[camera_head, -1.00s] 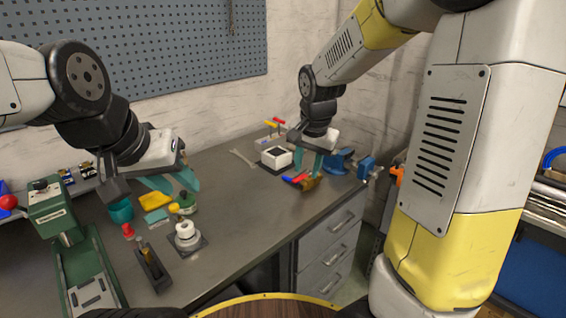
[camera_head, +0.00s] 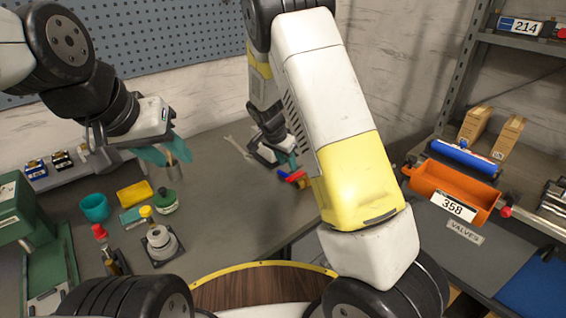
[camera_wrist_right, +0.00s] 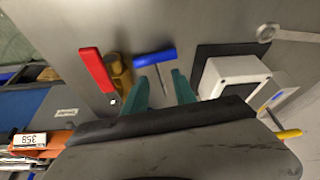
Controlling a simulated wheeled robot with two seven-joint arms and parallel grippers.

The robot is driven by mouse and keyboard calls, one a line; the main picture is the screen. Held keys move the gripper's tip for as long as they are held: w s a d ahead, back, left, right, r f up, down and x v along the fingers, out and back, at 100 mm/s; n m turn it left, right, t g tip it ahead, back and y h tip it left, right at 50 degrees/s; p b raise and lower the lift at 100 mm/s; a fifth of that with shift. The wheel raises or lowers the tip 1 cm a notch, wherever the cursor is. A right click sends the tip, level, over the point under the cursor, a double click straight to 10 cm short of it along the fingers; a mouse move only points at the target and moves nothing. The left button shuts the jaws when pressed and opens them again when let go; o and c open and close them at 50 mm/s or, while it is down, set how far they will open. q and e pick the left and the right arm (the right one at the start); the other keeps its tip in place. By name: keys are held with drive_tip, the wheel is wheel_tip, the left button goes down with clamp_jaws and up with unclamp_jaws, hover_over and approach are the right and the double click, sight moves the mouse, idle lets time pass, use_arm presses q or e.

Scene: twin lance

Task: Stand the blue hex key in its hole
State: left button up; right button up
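The blue hex key (camera_wrist_right: 154,57) lies on the bench in the right wrist view, with a blue T-handle and thin metal shaft. Its shaft points back between the two teal fingers of my right gripper (camera_wrist_right: 160,80), which is open with gaps on both sides. In the head view the right gripper (camera_head: 285,160) is partly hidden by my arm. A grey block (camera_wrist_right: 277,104) carrying a yellow-handled key (camera_wrist_right: 289,134) stands at the right of the wrist view, partly covered by my gripper. I cannot make out its holes.
A red-handled tool (camera_wrist_right: 97,70) and a brown object (camera_wrist_right: 120,72) lie left of the key. A white box (camera_wrist_right: 236,74) on a dark pad stands right of it. A teal cup (camera_head: 95,207), yellow sponge (camera_head: 135,194) and grey valve-like part (camera_head: 160,243) stand near my left gripper.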

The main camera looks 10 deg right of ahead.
sight(290, 173)
drive_tip(key=x, duration=0.4)
clamp_jaws()
drive_tip(key=shift+r, duration=0.1)
